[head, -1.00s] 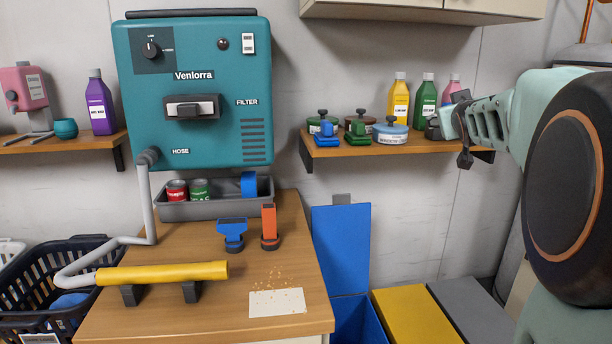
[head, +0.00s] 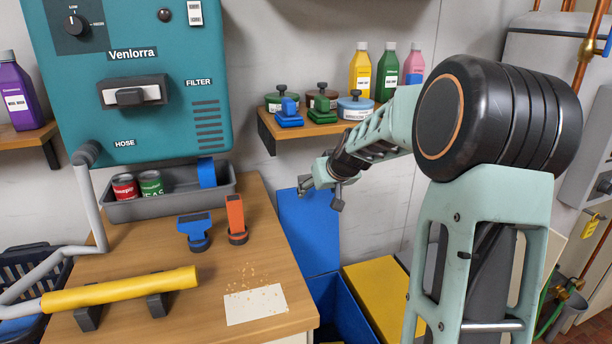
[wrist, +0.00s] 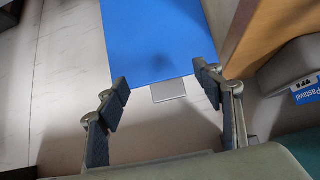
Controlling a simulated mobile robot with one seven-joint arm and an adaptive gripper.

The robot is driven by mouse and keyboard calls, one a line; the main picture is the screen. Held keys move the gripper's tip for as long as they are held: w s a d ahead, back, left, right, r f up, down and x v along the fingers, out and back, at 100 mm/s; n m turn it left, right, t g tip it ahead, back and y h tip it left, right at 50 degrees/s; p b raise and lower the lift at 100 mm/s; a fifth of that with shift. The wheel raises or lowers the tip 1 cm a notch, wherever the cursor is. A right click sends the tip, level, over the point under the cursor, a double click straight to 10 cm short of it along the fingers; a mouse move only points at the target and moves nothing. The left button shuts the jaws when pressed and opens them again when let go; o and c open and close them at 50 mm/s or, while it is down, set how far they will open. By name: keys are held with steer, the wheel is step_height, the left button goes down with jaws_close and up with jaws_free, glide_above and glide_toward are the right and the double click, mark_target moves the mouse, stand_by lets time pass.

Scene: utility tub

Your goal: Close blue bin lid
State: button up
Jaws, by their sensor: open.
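The blue bin (head: 343,308) stands on the floor to the right of the wooden bench. Its blue lid (head: 305,233) is open and stands upright against the wall. In the wrist view the lid (wrist: 157,38) fills the upper middle, with a grey tab (wrist: 168,90) at its edge. My gripper (head: 322,190) is in front of the lid's upper part in the head view. In the wrist view my gripper (wrist: 163,95) has its fingers spread apart with nothing between them, on either side of the tab. I cannot tell if it touches the lid.
A yellow lid (head: 382,290) is shut beside the blue bin. A shelf (head: 340,127) with bottles and jars is above my gripper. The bench (head: 180,245) stands close on the left, holding a yellow tube (head: 120,291), a blue tool and an orange tool.

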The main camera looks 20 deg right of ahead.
mark_target(308, 177)
steer(key=w+p, duration=0.1)
steer(key=w, duration=0.8)
steer(key=shift+w+f, duration=0.4)
steer(key=shift+w, duration=0.1)
jaws_close()
steer(key=shift+s+b, duration=0.15)
steer(key=shift+b, duration=0.15)
